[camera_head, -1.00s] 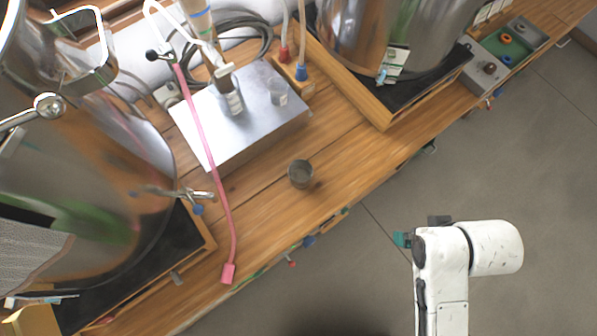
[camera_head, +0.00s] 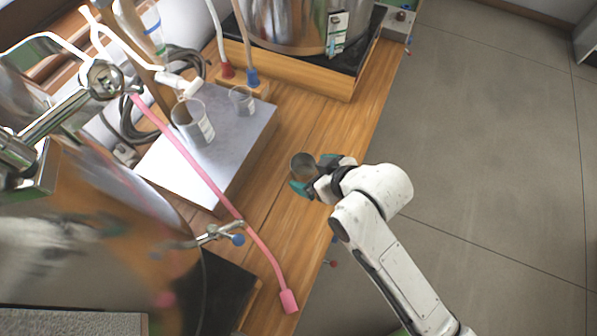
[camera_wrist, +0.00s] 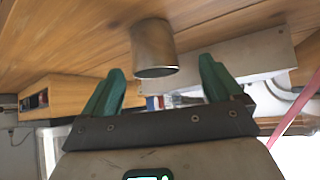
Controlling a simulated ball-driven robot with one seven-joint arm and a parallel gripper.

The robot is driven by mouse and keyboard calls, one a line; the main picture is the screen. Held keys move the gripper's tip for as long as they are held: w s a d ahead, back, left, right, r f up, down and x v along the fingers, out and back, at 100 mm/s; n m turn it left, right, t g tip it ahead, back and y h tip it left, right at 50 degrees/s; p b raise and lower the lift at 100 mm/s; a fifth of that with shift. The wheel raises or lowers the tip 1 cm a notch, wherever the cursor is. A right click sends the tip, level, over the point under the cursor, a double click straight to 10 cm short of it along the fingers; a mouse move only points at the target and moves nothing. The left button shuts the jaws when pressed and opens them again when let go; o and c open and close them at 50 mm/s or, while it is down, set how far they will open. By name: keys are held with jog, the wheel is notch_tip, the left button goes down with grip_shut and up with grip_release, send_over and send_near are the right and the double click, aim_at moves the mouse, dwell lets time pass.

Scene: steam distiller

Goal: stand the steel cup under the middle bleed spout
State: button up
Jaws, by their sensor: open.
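The steel cup (camera_head: 303,162) is a small open grey cup on the wooden bench, near its front edge. My gripper (camera_head: 314,175) is open at the cup, with its teal fingers on either side of it or just short of it. In the wrist view the cup (camera_wrist: 154,48) appears upside down, between and slightly beyond the fingertips (camera_wrist: 162,70), with gaps on both sides. A bleed spout (camera_head: 218,233) with a blue knob projects from the near left steel vessel (camera_head: 120,200). I cannot tell whether it is the middle one.
A pink hose (camera_head: 215,185) crosses the bench beside the spout, its end near the front edge. A metal plate (camera_head: 235,140) behind the cup bears a large beaker (camera_head: 193,122) and a small one (camera_head: 242,100). Another vessel (camera_head: 290,20) stands at the back. The floor at right is clear.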

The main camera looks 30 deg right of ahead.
aim_at(296, 164)
jog(key=shift+x, duration=1)
jog(key=shift+w+d+x, duration=0.15)
jog(key=shift+x, duration=1.2)
jog(key=shift+w+d+x, duration=0.1)
jog(key=shift+d+x, duration=0.1)
jog(key=shift+x, duration=1.2)
jog(key=shift+r, duration=0.2)
jog(key=shift+c, duration=0.4)
jog(key=shift+r, duration=0.1)
jog(key=c, duration=1.1)
